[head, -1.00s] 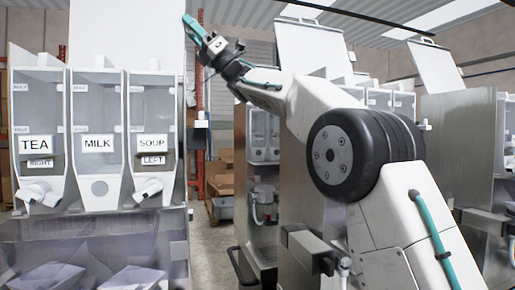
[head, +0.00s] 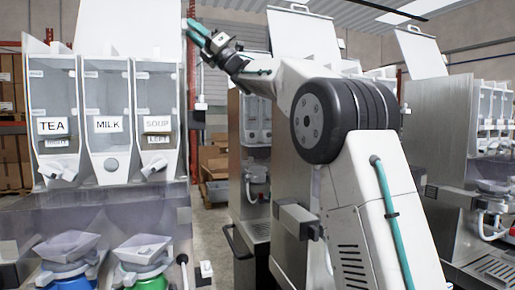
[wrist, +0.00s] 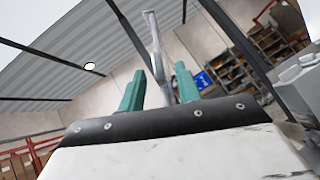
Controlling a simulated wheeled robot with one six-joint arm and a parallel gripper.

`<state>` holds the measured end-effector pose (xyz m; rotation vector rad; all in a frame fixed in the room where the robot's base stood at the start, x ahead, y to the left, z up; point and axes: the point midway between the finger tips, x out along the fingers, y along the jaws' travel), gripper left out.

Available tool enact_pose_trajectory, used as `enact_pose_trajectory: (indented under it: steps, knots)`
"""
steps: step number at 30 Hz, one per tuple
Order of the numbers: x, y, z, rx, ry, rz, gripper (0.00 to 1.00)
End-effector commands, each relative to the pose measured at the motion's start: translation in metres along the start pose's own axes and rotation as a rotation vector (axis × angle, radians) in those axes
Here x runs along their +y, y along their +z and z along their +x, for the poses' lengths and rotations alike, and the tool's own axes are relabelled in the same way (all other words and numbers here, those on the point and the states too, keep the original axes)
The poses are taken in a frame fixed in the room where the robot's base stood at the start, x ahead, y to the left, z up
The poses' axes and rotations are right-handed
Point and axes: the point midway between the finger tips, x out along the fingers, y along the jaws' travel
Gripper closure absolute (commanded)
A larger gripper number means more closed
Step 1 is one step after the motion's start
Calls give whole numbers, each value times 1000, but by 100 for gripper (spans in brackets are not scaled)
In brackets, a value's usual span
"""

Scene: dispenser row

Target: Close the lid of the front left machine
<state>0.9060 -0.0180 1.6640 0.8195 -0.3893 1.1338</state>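The front left machine (head: 108,120) has three clear canisters labelled TEA, MILK and SOUP. Its white lid (head: 130,28) stands raised, nearly upright, above the canisters, its top cut off by the frame. My gripper (head: 194,34) is at the lid's right edge in the head view; whether it touches the lid cannot be told. In the wrist view my teal fingers (wrist: 160,88) are apart, so the gripper is open. A thin grey upright bar (wrist: 155,50) shows between them; I cannot tell what it is or how far away.
Other machines with raised white lids (head: 302,38) (head: 421,52) stand to the right. Funnels (head: 142,249) sit below the left machine's spouts. Cardboard boxes (head: 214,160) stand in the gap behind. Shelving (wrist: 235,75) shows in the wrist view.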

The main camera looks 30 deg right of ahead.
Motion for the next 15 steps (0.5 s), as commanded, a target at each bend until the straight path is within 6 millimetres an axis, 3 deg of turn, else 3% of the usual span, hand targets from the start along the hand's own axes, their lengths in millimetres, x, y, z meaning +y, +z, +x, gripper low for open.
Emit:
enact_pose_trajectory:
  steps: [10, 15]
  knots:
    - [0, 0, -51, -1, -2, 0, 66]
    - [-1, 6, -48, -115, -137, 129, 66]
